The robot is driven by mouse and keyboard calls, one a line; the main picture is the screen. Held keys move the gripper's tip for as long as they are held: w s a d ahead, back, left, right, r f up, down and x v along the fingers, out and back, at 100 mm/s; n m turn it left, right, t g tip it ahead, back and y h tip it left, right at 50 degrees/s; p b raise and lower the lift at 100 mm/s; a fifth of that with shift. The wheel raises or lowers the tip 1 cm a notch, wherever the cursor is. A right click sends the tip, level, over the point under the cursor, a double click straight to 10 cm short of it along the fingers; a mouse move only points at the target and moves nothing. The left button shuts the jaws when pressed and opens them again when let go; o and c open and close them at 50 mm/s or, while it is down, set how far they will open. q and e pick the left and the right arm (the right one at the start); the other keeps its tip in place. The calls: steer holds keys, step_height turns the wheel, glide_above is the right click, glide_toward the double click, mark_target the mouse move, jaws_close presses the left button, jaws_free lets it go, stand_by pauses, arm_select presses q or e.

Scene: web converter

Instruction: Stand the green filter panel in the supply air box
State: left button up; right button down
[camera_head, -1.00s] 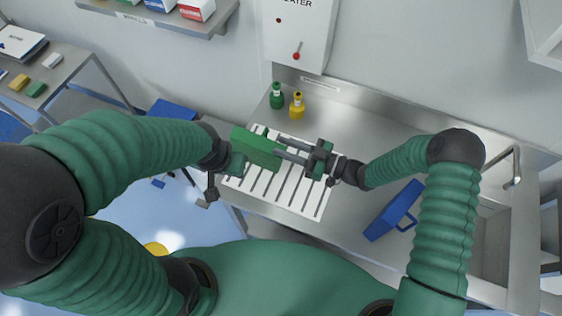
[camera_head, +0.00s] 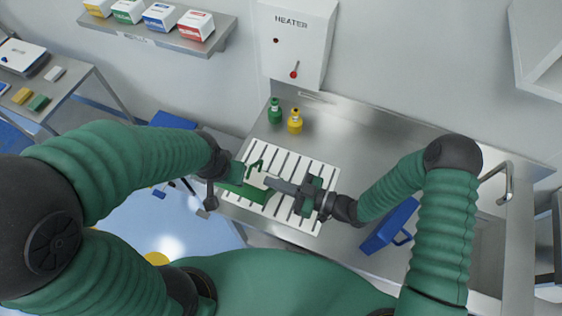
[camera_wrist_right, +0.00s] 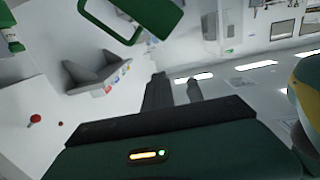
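The green filter panel (camera_head: 243,191) is at my left gripper (camera_head: 240,175) in the head view, above the slotted white rack, and shows as a narrow green shape. In the right wrist view a green frame (camera_wrist_right: 174,18) with rounded corners at the top seems to be part of it. The left gripper appears shut on the panel, though its fingertips are mostly hidden. My right gripper (camera_head: 270,184) points at the panel from the right. In the wrist view its two fingers (camera_wrist_right: 174,92) stand apart with nothing between them. I cannot identify the supply air box.
The slotted white rack (camera_head: 316,168) lies on the steel counter (camera_head: 365,140). Green (camera_head: 275,114) and yellow (camera_head: 295,123) bottles stand behind it. A blue object (camera_head: 388,228) lies to the right. The heater box (camera_head: 292,50) and a shelf (camera_head: 222,38) are on the wall.

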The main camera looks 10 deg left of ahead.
steer(key=s+a, duration=0.2)
steer(key=s, duration=0.5)
steer(key=shift+s+a+r, duration=0.35)
steer(key=shift+r, duration=0.05)
steer(key=c, duration=1.2)
jaws_free()
steer(key=shift+s+d+r, duration=0.1)
steer(key=shift+s+d, duration=0.05)
steer(key=shift+d, duration=0.3)
steer(key=shift+c, duration=0.2)
steer(key=o, duration=0.7)
steer(key=shift+a, duration=0.1)
arm_select(q)
steer(key=shift+s+a+r, duration=0.2)
steer(key=shift+a+r, duration=0.05)
steer(key=shift+r, duration=0.15)
arm_select(e)
steer(key=shift+o, duration=0.5)
steer(key=shift+a, duration=0.2)
